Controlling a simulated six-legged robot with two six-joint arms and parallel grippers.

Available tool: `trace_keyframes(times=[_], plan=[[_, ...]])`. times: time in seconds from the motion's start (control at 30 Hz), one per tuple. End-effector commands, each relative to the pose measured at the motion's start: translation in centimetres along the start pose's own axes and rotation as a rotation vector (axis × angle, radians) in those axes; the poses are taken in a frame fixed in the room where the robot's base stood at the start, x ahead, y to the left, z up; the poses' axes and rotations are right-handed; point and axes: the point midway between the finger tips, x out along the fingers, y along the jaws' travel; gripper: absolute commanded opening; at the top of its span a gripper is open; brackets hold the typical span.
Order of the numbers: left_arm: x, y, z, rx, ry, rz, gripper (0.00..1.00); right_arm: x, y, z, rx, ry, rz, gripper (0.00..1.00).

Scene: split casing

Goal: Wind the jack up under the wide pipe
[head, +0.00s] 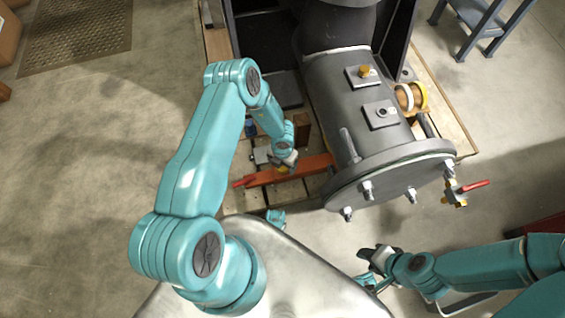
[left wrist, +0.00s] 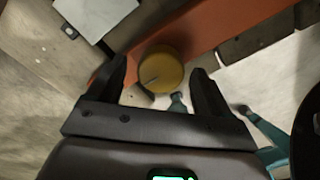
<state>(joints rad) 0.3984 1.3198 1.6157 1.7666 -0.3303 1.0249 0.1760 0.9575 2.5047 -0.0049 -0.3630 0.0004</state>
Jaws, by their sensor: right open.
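The wide pipe (head: 350,100) is a dark grey cylinder with a bolted end flange (head: 390,177), at the centre right of the head view. A long orange body (head: 312,166), which looks like the jack, lies low beside and partly under the pipe. A round yellow knob (left wrist: 161,69) with a light mark is against the orange body (left wrist: 215,25) in the left wrist view. My left gripper (head: 285,164) is open, its fingers on either side of the knob with gaps visible. My right gripper (head: 370,257) is open and empty, in front of the flange.
A wooden pallet (head: 245,201) lies under the pipe. A brown block (head: 301,128) stands near my left gripper. A red-handled valve (head: 470,188) sticks out right of the flange. A blue stand (head: 480,22) is at the back right.

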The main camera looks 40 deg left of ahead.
Motion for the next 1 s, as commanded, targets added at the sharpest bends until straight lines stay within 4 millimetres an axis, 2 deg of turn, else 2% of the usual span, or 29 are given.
trace_keyframes(times=[0.23,0.37,0.47,0.8,1.0], plan=[[0.0,0.0,0.0,0.001,-0.001,-0.001,0.79,0.0,0.0,0.0,0.0,0.0,0.0,0.43],[-1.1,0.0,0.1,0.001,-0.003,-0.001,0.79,-0.5,-0.2,0.0,0.0,0.0,0.0,0.43],[-3.0,0.0,0.1,0.001,-0.003,-0.001,0.79,-1.2,-0.5,0.0,0.0,0.0,0.0,0.43],[-12.1,0.0,0.1,0.001,-0.003,0.0,0.79,-4.5,-1.6,0.1,0.0,0.0,0.0,0.43],[-15.4,0.0,0.1,0.001,-0.002,-0.001,0.79,-5.7,-2.1,0.1,0.0,0.0,0.0,0.43]])
